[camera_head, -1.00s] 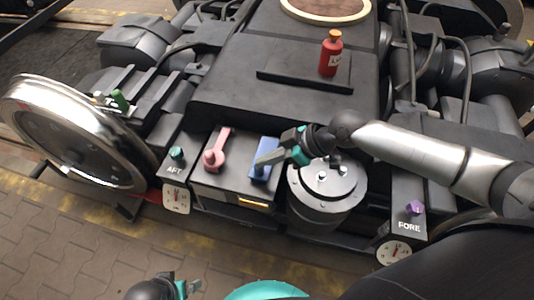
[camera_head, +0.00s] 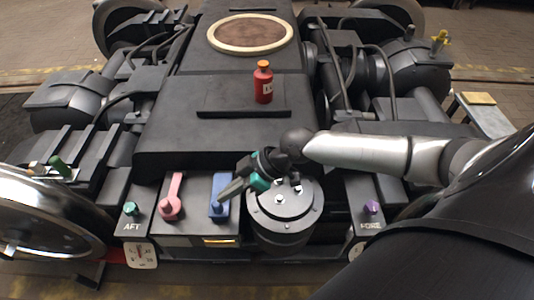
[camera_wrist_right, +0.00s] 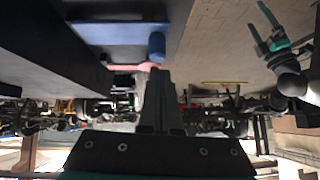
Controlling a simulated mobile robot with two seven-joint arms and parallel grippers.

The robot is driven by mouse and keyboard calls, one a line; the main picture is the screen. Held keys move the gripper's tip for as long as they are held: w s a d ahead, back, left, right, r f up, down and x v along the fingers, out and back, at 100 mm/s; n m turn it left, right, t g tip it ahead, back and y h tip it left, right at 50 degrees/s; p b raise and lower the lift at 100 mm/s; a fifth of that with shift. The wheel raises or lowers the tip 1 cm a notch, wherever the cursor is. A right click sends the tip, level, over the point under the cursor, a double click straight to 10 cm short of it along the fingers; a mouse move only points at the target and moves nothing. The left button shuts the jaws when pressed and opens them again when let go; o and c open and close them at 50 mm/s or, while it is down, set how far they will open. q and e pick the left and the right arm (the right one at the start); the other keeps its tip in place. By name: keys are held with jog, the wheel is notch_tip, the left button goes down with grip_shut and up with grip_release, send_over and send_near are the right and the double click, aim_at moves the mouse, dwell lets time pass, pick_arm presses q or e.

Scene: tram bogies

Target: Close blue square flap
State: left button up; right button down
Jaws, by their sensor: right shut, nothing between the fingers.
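The blue square flap (camera_head: 221,184) lies roughly flat on top of the dark box (camera_head: 190,226), with a small blue knob near its front edge. It also shows in the right wrist view (camera_wrist_right: 120,32), with its blue knob (camera_wrist_right: 156,45). My right gripper (camera_head: 224,194) is shut and empty, its fingertips over the flap close to the knob; I cannot tell whether they touch. It shows in the right wrist view (camera_wrist_right: 158,78) too. My left gripper (camera_wrist_right: 268,36) shows only in the right wrist view, with its fingers apart and away from the flap.
A pink lever (camera_head: 173,196) is left of the flap on the same box. A round grey canister (camera_head: 284,212) stands to its right, under my right gripper. A red bottle (camera_head: 263,84) stands farther back. A green knob (camera_head: 131,209) and a purple knob (camera_head: 371,208) are at the sides.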

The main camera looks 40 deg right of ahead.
pick_arm(q)
jog(key=s+a+f+p, duration=0.3)
jog(key=s+a+f, duration=0.1)
jog(key=s+f, duration=0.1)
jog(key=shift+s+a+p, duration=0.15)
jog(key=shift+s+p, duration=0.05)
jog(key=shift+p, duration=0.1)
pick_arm(e)
jog(key=v, duration=1.3)
jog(key=shift+s, duration=0.15)
jog(key=shift+d, duration=0.1)
